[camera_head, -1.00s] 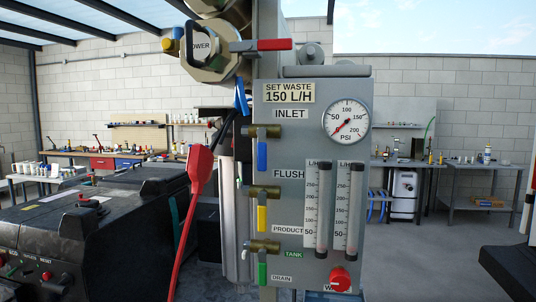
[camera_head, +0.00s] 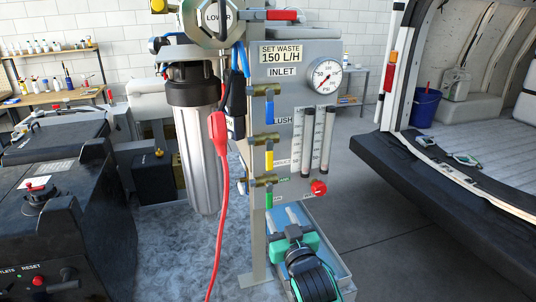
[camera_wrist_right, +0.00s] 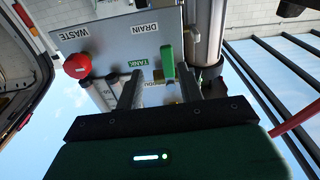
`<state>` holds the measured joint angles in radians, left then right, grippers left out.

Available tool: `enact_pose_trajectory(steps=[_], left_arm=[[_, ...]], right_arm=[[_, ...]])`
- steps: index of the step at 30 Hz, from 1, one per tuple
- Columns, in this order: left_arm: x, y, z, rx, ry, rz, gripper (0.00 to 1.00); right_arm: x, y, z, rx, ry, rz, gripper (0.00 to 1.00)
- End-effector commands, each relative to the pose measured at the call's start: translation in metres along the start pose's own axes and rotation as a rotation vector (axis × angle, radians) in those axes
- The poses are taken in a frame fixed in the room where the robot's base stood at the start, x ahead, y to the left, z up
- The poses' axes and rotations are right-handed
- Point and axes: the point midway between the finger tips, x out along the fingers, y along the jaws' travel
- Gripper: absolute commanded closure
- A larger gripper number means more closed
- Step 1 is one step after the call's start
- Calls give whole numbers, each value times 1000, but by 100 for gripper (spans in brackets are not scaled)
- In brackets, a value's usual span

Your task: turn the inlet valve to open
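The grey panel (camera_head: 330,52) carries the label INLET above a brass valve whose blue lever (camera_head: 270,112) hangs straight down. Below it are a valve with a yellow lever (camera_head: 269,157) and one with a green lever (camera_head: 269,198), both also hanging down. My right gripper (camera_head: 287,217) is below the panel, low and apart from the blue lever. In the right wrist view its two fingers (camera_wrist_right: 160,92) are spread with nothing held. The green lever (camera_wrist_right: 168,62) shows beyond the fingertips there; the blue lever is not seen. My left gripper is in neither view.
A red knob (camera_head: 319,187) sticks out at the panel's lower right. A van's open rear (camera_head: 450,170) is at the right; the floor between is clear.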

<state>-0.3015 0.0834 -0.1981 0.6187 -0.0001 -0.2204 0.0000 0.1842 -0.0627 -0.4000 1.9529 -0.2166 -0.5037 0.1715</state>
Motion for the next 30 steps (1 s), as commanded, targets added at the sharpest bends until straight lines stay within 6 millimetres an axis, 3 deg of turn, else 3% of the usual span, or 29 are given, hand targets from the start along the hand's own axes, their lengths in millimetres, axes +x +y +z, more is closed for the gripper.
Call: enact_pose_trajectory(steps=[1, 3, 6, 9, 14, 30], left_arm=[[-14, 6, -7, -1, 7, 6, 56], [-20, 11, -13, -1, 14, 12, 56], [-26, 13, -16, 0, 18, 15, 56], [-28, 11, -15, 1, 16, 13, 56], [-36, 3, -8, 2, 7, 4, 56], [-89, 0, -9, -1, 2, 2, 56]], right_arm=[[-6, -2, -61, 4, 80, -2, 62], [-17, -4, -116, 12, 164, -4, 62], [-33, -6, -168, 20, 248, -7, 62], [-43, -7, -195, 25, 294, -8, 62], [-38, -7, -210, 27, 312, -9, 62], [59, -8, -241, 28, 309, -9, 62]])
